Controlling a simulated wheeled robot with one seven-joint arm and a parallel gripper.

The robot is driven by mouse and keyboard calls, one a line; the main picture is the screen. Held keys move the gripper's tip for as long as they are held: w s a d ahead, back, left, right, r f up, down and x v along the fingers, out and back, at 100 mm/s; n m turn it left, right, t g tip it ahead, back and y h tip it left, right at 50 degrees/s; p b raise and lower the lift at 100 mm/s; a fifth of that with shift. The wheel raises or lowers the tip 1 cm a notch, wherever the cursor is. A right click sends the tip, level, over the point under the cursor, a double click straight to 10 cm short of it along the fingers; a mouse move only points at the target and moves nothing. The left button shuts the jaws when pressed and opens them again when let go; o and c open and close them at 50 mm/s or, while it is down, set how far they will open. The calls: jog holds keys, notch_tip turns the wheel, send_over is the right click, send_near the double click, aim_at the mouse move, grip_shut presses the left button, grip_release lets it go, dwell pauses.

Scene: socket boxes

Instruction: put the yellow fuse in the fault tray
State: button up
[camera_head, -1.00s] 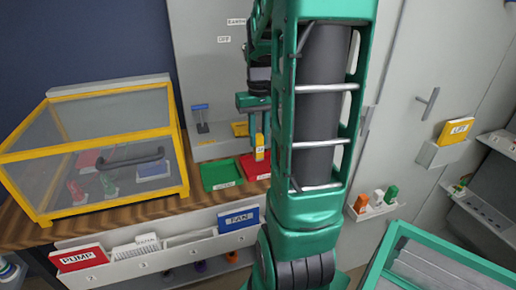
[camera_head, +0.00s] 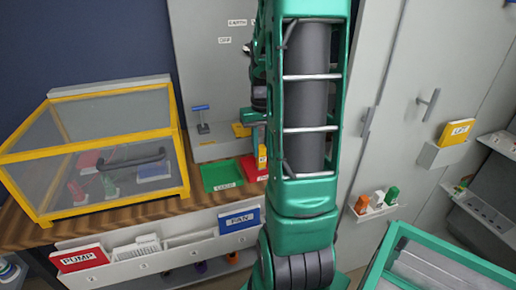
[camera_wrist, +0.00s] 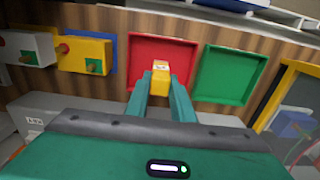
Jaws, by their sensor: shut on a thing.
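My gripper (camera_wrist: 160,90) is shut on the yellow fuse (camera_wrist: 160,76), which sits between the fingertips in the wrist view. The fuse has a small pale label. In the head view the fuse (camera_head: 262,157) shows just left of my arm, in front of the red tray (camera_head: 254,174). In the wrist view the red tray (camera_wrist: 145,52) lies behind the fuse; I cannot tell whether the fuse touches its floor. The red tray's label is hidden. The green tray (camera_head: 221,176) is beside it, empty, and also shows in the wrist view (camera_wrist: 228,76).
A yellow-framed clear box (camera_head: 95,150) with a dark handle stands left on the wooden bench. A grey panel with a blue-topped switch (camera_head: 201,118) is behind the trays. A rack with PUMP (camera_head: 81,258) and FAN (camera_head: 239,219) boxes hangs at the bench front.

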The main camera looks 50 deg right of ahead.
jog(key=o, duration=1)
jog(key=shift+c, duration=0.2)
notch_tip(320, 180, up, 11)
jog(key=s+a+f, duration=0.2)
jog(key=s+a, duration=0.5)
jog(key=a, duration=0.1)
jog(key=s+a+f, duration=0.3)
jog(key=s+a, duration=0.4)
jog(key=a, duration=0.2)
jog(key=shift+s+a, duration=0.3)
